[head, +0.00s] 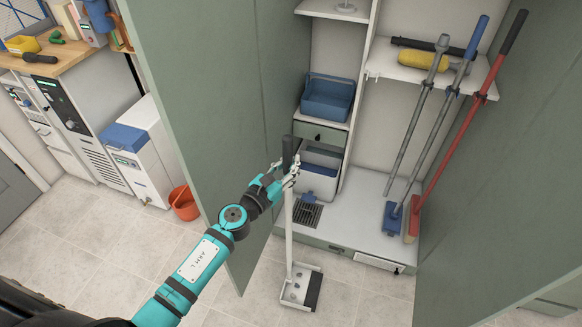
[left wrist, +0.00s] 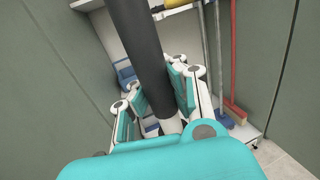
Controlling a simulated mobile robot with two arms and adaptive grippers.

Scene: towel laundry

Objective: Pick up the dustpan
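The long-handled dustpan (head: 289,230) has a white pole, a black grip at the top and a white and dark pan (head: 301,288) at the bottom. It stands nearly upright in front of the open cabinet. I cannot tell whether the pan touches the floor. My left gripper (head: 286,174) is at the handle just below the black grip. In the left wrist view the black grip (left wrist: 136,45) runs between the fingers of my left gripper (left wrist: 163,95), which are closed in on both sides of the handle. My right gripper does not show.
Green cabinet doors (head: 220,100) stand open on both sides. Inside, a red-handled broom (head: 470,125) and other long tools lean at the right. A blue bin (head: 327,98) sits on a shelf. An orange bucket (head: 184,203) stands on the floor at left. The front floor is clear.

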